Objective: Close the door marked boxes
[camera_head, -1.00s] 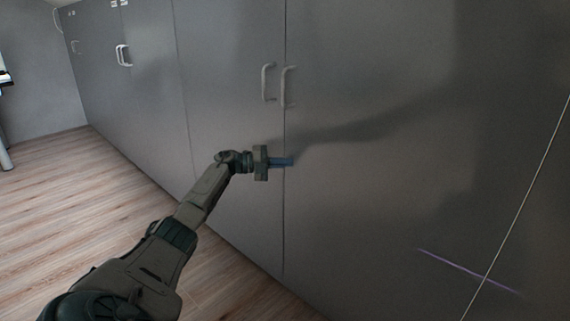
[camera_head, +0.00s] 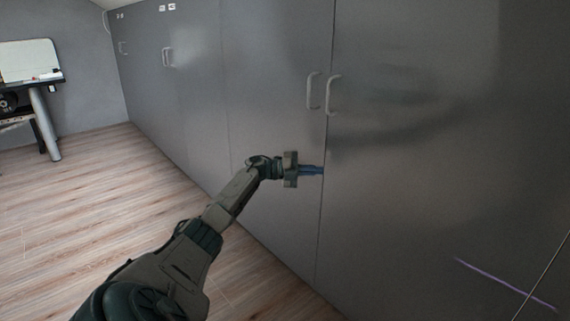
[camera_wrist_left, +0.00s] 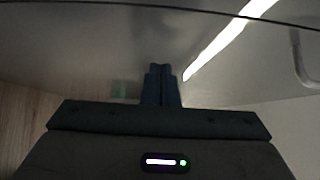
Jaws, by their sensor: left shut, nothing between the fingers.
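Tall grey cabinet doors fill the right of the head view. A left door (camera_head: 275,80) and a wide right door (camera_head: 430,190) meet at a thin vertical seam; each has a handle, left (camera_head: 313,91) and right (camera_head: 332,96). No readable "boxes" marking shows, so I cannot tell which door bears it. Both look flush or nearly so. My left gripper (camera_head: 312,170) is shut and empty, below the handles, its tips by the seam; contact is unclear. Its fingers (camera_wrist_left: 161,86) also show in the left wrist view, before a grey surface. My right gripper is out of view.
More cabinet doors with handles (camera_head: 167,57) run back to the left. A desk (camera_head: 40,88) with a whiteboard-like panel (camera_head: 28,60) stands at the far left. The wooden floor (camera_head: 90,215) is clear between. A purple line (camera_head: 500,282) shows low on the right.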

